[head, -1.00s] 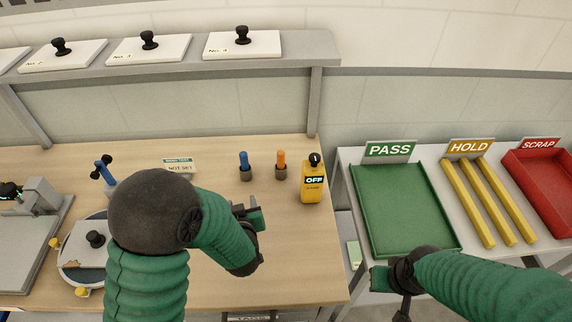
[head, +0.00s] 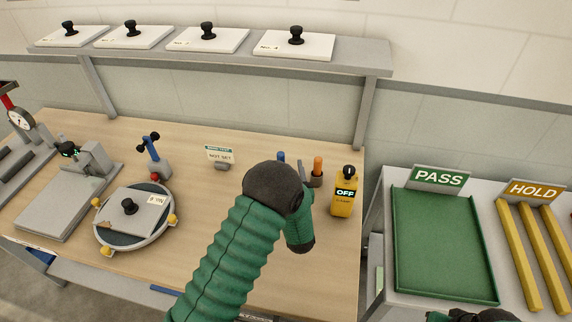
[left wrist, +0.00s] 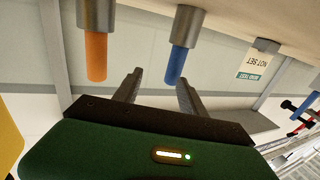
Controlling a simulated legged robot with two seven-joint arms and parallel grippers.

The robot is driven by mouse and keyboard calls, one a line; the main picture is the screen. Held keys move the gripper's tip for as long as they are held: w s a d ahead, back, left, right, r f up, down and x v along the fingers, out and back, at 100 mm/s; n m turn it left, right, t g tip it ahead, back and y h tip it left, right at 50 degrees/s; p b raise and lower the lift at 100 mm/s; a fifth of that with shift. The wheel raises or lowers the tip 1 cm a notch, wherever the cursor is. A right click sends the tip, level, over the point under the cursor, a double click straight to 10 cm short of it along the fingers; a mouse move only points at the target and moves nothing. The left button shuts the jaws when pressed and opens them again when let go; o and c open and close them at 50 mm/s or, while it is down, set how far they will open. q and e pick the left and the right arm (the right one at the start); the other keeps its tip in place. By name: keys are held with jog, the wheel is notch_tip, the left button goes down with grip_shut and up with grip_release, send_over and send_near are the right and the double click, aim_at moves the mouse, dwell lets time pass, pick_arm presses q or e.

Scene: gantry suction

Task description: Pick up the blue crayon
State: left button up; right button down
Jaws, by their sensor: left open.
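The blue crayon (head: 281,156) stands upright at the back of the bench, mostly hidden behind my left arm in the head view. In the left wrist view, which is upside down, the blue crayon (left wrist: 178,62) sits in a grey round holder (left wrist: 185,25). My left gripper (left wrist: 158,76) is open and empty. Its right-hand finger in that view overlaps the crayon's free end; I cannot tell whether they touch. In the head view my left gripper (head: 301,172) is largely hidden by its own arm. Only a dark piece of my right gripper (head: 490,315) shows at the bottom edge.
An orange crayon (head: 317,165) stands in a holder close beside the blue one, with a yellow OFF box (head: 344,195) to its right. A "NOT SET" sign (head: 219,154) stands to the left. A green PASS tray (head: 440,245) is on the right-hand table.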

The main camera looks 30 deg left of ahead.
aim_at(280, 157)
pick_arm(q)
jog(key=w+a, duration=0.2)
jog(key=a, duration=0.1)
jog(key=shift+w+p, duration=0.1)
jog(key=shift+p, duration=0.2)
jog(key=a, duration=0.1)
jog(key=w+a, duration=0.1)
jog(key=shift+w+a+f, duration=0.15)
jog(key=shift+a+f, duration=0.2)
jog(key=shift+a, duration=0.05)
jog(key=shift+a+f, duration=0.1)
jog(key=shift+a, duration=0.1)
jog(key=shift+d, duration=0.45)
jog(key=shift+c, duration=1.4)
jog(key=shift+d+r, duration=0.25)
jog(key=shift+d, duration=0.15)
jog(key=shift+c, duration=1.2)
jog(key=shift+d+r, duration=0.1)
jog(key=shift+d, duration=0.25)
jog(key=c, duration=0.5)
jog(key=shift+a, duration=0.65)
grip_shut()
pick_arm(e)
jog(key=shift+s+a+r, duration=0.1)
jog(key=shift+a+r, duration=0.55)
jog(key=shift+a, duration=0.25)
